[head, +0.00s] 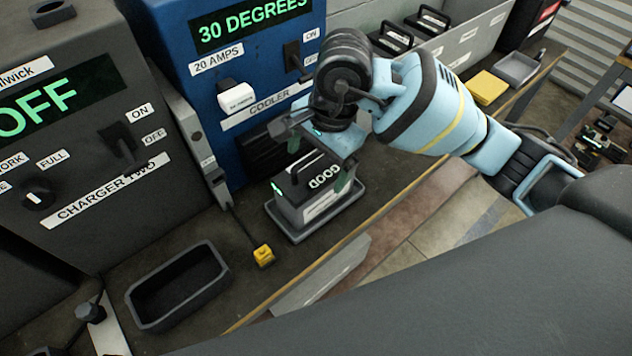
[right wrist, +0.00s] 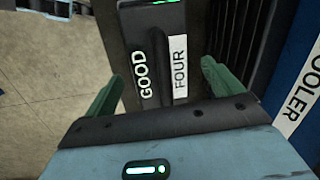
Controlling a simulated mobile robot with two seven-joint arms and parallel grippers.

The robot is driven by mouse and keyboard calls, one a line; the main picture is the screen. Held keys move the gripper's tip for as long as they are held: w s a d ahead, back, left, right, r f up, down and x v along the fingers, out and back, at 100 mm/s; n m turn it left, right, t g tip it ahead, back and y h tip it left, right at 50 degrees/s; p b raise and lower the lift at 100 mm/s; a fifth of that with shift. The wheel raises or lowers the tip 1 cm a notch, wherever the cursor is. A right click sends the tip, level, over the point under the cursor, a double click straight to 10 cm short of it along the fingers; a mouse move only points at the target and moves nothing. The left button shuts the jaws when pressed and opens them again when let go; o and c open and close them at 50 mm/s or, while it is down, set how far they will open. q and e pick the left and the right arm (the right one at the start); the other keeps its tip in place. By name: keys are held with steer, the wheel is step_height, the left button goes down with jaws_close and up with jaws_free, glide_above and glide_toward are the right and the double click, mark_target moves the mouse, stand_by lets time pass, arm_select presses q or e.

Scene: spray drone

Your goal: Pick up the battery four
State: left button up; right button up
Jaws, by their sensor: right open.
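Battery four (head: 322,204) is a grey block with a dark top handle and a GOOD label. It stands upright in a shallow grey tray (head: 285,226) on the bench, in front of the blue cooler. In the right wrist view the battery (right wrist: 147,83) shows GOOD and FOUR labels and a green light. My right gripper (head: 318,165) is open just over the battery. In the wrist view its green fingers (right wrist: 162,75) are spread either side of the battery's handle. I cannot tell whether they touch it. My left gripper is not in view.
The blue cooler (head: 258,70) and the dark charger two (head: 75,130) stand behind and left. An empty grey tray (head: 178,287) and a yellow connector (head: 264,256) on a cable lie left of the battery. More batteries (head: 410,30) stand at the back. The bench edge is near.

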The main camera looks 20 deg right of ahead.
steer(key=shift+f, duration=0.45)
jaws_close()
steer(key=shift+w+a+r, duration=0.1)
steer(key=shift+r, duration=0.1)
